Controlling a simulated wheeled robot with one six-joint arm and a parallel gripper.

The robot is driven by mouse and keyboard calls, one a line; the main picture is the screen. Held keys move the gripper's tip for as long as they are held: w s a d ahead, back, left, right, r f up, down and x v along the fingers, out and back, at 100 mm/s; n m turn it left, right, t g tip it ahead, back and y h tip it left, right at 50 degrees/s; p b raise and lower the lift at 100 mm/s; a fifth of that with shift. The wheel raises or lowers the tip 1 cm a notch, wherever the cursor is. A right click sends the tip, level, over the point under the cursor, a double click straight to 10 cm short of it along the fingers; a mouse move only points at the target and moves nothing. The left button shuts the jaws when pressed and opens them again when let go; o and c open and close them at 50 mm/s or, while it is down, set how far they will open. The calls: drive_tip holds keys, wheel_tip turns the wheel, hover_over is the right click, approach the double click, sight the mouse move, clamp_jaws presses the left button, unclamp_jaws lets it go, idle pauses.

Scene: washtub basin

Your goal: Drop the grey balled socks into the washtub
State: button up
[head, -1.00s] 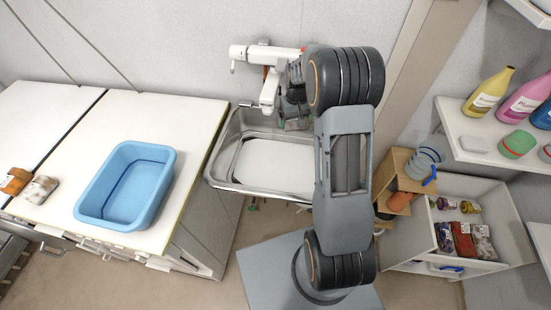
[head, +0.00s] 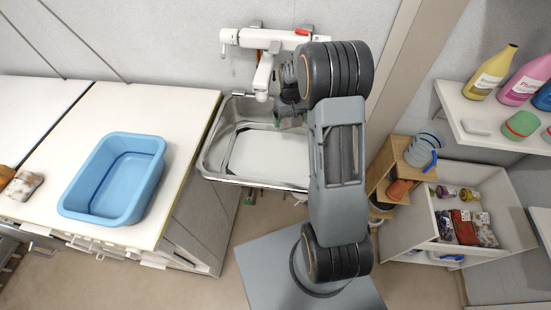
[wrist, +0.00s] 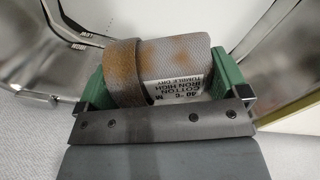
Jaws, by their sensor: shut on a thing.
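The grey balled socks (wrist: 175,62), with brownish patches and a white care label, are between the green fingertips of my gripper (wrist: 164,84) in the wrist view. My gripper is shut on them. In the head view my gripper (head: 290,116) is over the back right part of the metal sink, and the socks are hard to make out there. The light-blue washtub (head: 78,206) stands on the white counter at the left, well apart from my gripper. Its visible floor is bare.
The metal sink (head: 212,160) has a pale bottom, with a white tap (head: 262,78) close to my gripper. Another sock bundle (head: 24,186) lies left of the washtub. Bottles (head: 490,72) stand on the right shelf, above an open drawer (head: 500,190) holding several bundles.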

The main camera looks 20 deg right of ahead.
drive_tip(key=o, duration=0.6)
drive_tip(key=shift+c, duration=0.2)
drive_tip(key=shift+r, duration=0.1)
drive_tip(key=shift+r+b, duration=0.35)
drive_tip(key=shift+r, duration=3.35)
drive_tip(key=s+f, duration=0.1)
drive_tip(key=s, duration=0.1)
drive_tip(key=shift+s+a+f+m, duration=0.35)
drive_tip(key=shift+f+m, duration=0.05)
drive_tip(key=s+a+r+t, duration=0.1)
drive_tip(key=s+a+r, duration=0.2)
drive_tip(key=s, duration=0.3)
drive_tip(key=s+a+r+t, duration=0.1)
drive_tip(key=s+a+r, duration=0.2)
drive_tip(key=s, duration=0.3)
drive_tip(key=s+a+r+n+t, duration=0.1)
drive_tip(key=s+a+r+t, duration=0.1)
drive_tip(key=s+a+r, duration=0.2)
drive_tip(key=shift+s, duration=1.6)
